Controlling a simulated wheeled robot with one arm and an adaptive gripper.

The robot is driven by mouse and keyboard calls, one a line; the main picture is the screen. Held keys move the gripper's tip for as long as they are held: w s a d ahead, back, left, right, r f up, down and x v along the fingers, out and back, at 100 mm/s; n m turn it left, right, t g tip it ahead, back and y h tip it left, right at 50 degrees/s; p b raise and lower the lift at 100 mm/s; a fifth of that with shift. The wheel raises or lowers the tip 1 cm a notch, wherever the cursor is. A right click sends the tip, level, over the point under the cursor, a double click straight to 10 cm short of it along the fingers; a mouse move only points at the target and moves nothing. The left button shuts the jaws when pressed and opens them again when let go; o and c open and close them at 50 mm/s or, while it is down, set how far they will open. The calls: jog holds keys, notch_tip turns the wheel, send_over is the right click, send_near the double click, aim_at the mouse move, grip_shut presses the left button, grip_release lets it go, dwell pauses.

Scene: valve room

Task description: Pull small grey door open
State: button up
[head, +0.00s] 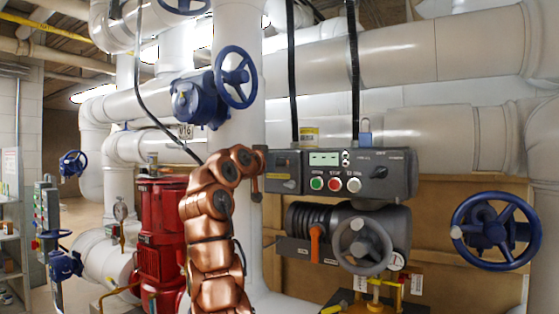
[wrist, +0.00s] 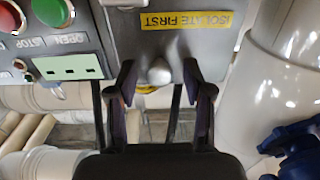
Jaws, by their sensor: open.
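The small grey door (wrist: 205,45) fills the top middle of the wrist view, with an upside-down yellow "ISOLATE FIRST" label. A rounded grey knob (wrist: 159,72) sits at its edge. My gripper (wrist: 159,78) is open, with one dark finger on each side of the knob; I cannot tell whether either touches it. In the head view the door (head: 283,168) looks like the left section of the grey control box, flush with it. My gripper (head: 258,180) is at the box's left side, partly hidden by my copper arm.
The control box (head: 385,172) has a green display and several buttons. Below it are a grey handwheel (head: 362,244) and an orange lever (head: 316,242). A red motor (head: 160,225) stands left of my arm. Blue valve wheels (head: 236,77) and large white pipes surround the area.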

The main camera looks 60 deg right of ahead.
grip_shut()
dwell(0.4)
